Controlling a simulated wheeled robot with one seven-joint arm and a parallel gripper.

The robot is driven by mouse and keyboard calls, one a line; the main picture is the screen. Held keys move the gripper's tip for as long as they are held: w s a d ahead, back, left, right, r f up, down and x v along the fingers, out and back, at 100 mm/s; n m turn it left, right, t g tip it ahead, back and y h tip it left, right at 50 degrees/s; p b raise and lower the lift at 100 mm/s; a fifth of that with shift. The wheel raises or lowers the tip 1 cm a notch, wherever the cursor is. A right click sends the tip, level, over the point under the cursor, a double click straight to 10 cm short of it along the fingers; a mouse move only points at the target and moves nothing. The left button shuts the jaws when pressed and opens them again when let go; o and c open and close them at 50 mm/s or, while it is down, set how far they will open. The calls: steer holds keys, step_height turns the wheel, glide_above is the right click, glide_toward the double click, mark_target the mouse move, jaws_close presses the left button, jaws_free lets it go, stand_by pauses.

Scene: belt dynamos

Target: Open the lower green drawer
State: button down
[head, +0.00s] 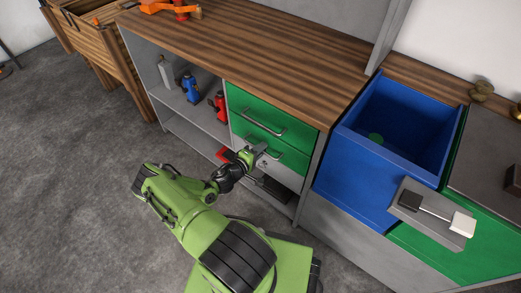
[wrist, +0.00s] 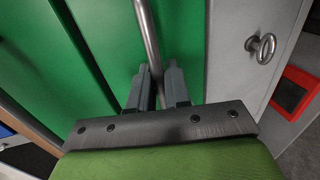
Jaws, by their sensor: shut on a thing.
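The lower green drawer (head: 291,157) is in the cabinet under the wooden worktop, below the upper green drawer (head: 254,107). Its front looks about flush with the cabinet. My gripper (head: 257,150) is at its metal handle, partly covering it in the head view. In the wrist view, the handle (wrist: 148,35) runs down between the two fingers of my gripper (wrist: 160,85), which are shut on it. The green drawer front (wrist: 185,40) lies behind the fingers. The handle's lower end is hidden by my gripper.
Open shelves (head: 183,120) left of the drawers hold a blue bottle (head: 190,88) and a red bottle (head: 220,106). A blue open bin (head: 365,180) stands right. Grey floor (head: 70,150) is clear at left.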

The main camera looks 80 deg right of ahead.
steer(key=f+v, duration=0.2)
steer(key=v, duration=0.8)
steer(key=f+p+v, duration=0.1)
steer(key=f+v, duration=0.1)
steer(key=v, duration=0.8)
steer(key=shift+w+a, duration=0.35)
steer(key=shift+a, duration=0.2)
steer(key=shift+f, duration=0.15)
steer(key=c, duration=1.3)
jaws_free()
steer(key=shift+o, duration=0.2)
steer(key=p+v, duration=0.1)
steer(key=v, duration=1.4)
steer(key=shift+w+a+p, duration=0.2)
steer(key=shift+a+p, duration=0.1)
steer(key=shift+a, duration=0.05)
